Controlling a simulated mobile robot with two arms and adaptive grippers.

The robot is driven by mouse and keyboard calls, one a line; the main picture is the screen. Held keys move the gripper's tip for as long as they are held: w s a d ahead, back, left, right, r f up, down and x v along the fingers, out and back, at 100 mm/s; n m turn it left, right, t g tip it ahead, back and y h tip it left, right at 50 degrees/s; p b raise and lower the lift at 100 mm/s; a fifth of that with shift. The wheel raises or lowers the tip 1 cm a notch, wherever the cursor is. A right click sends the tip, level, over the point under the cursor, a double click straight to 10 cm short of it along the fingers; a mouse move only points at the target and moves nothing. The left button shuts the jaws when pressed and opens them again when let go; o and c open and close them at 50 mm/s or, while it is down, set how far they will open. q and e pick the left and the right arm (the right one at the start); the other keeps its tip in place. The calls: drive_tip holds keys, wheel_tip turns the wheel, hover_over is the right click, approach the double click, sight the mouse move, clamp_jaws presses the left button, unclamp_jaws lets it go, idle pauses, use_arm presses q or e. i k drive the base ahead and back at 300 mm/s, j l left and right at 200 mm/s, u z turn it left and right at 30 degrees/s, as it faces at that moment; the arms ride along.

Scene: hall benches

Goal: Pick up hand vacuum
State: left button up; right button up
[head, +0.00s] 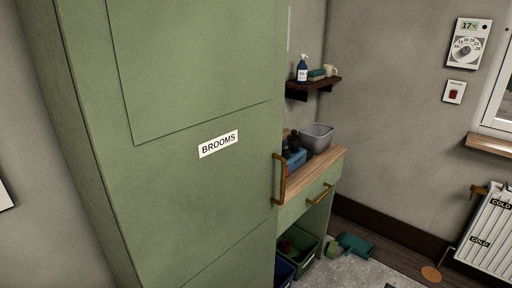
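I cannot clearly make out a hand vacuum in the head view. A tall green cabinet (190,185) with a label reading BROOMS fills the left and middle, and its door is shut. A blue and black object (295,156) sits on the wooden counter, partly hidden behind the cabinet edge; I cannot tell what it is. A teal object (356,243) lies on the floor beside the low unit, its kind unclear. Neither of my grippers is in view.
A grey bin (317,137) stands on the wooden counter (315,172). A green crate (303,246) sits under it. A small shelf (312,89) holds a spray bottle (302,70) and a mug. A radiator (490,238) stands at right.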

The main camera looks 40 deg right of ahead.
sight(294, 161)
drive_tip(key=i+l+u, duration=0.15)
drive_tip(key=l, duration=1.15)
drive_tip(key=i+l+u, duration=0.1)
drive_tip(key=l, duration=1.25)
drive_tip(key=i+l+u, duration=0.15)
drive_tip(key=l, duration=1.2)
drive_tip(key=k, duration=0.2)
drive_tip(key=i, duration=0.25)
